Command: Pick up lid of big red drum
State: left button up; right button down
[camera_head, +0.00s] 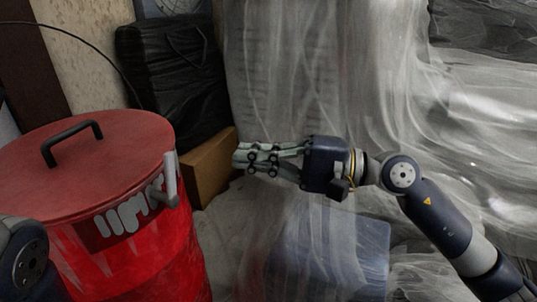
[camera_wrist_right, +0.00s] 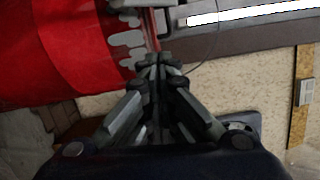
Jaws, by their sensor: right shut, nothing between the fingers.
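The big red drum (camera_head: 135,258) stands upright at the left of the head view, cut off by the picture edges. Its round red lid (camera_head: 110,165) lies on top, with a dark bar handle (camera_head: 72,142) standing up from it. A grey clamp lever (camera_head: 171,180) sits on the drum's right rim. My right gripper (camera_head: 238,157) is shut and empty, to the right of the drum and apart from it, pointing left. In the right wrist view its fingers (camera_wrist_right: 158,68) are closed together, with the red drum (camera_wrist_right: 60,50) beyond at upper left. Of my left arm only a dark joint shows at lower left; its gripper is out of view.
A cardboard box (camera_head: 207,165) stands behind the drum's right side. A black wrapped object (camera_head: 175,75) is behind it against the wall. Translucent plastic sheeting (camera_head: 330,70) covers the back and right, with a blue sheeted object (camera_head: 325,250) below my right arm.

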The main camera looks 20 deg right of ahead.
aim_at(63, 169)
jog(key=k+j, duration=0.8)
jog(key=j, duration=0.15)
